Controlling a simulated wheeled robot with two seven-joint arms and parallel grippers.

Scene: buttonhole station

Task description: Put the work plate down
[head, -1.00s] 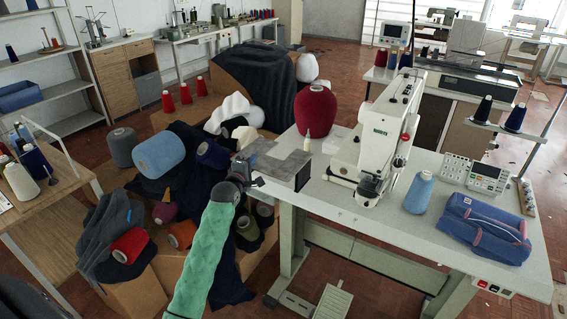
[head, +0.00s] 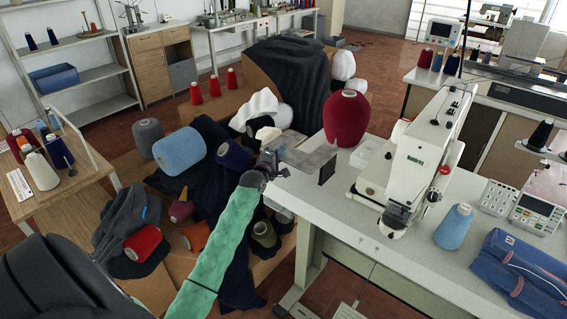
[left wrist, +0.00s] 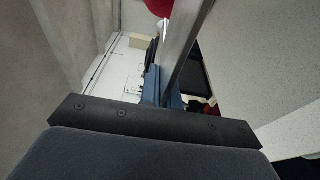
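The work plate (head: 308,157) is a flat grey metal piece with a dark upright block at its right end. It shows over the left edge of the white machine table (head: 400,262), left of the sewing machine. My left gripper (head: 272,160) is at its left end and appears shut on it. In the left wrist view the plate (left wrist: 187,42) shows as a narrow metal strip running up from the gripper body; the fingertips are hidden. I cannot tell whether the plate touches the table. My right gripper is not in view.
A white buttonhole machine (head: 425,150) stands right of the plate, and a dark red thread cone (head: 347,117) behind it. Yarn cones and dark cloth crowd the boxes left of the table.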

